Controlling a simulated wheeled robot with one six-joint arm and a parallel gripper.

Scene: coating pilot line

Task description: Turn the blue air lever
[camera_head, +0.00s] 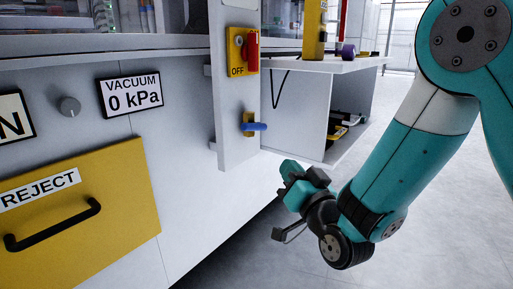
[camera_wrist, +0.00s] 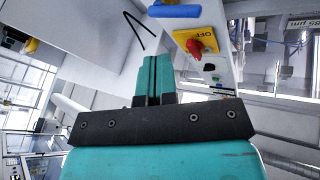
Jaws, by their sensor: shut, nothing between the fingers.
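The blue air lever (camera_head: 258,127) sits on a small yellow base on the grey upright post (camera_head: 235,110), below the OFF switch. Its handle points sideways to the right in the head view. In the wrist view the blue lever (camera_wrist: 175,11) is at the top edge, partly cut off, beyond my fingertips. My gripper (camera_head: 286,170) is below and to the right of the lever, apart from it. In the wrist view the fingers of my gripper (camera_wrist: 153,62) are together with nothing between them.
A red switch (camera_head: 251,52) on a yellow OFF plate is above the lever; it also shows in the wrist view (camera_wrist: 196,47). A yellow REJECT drawer (camera_head: 110,205) and a VACUUM display (camera_head: 134,94) are at left. A side shelf (camera_head: 335,65) stands behind the post. Open floor lies at right.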

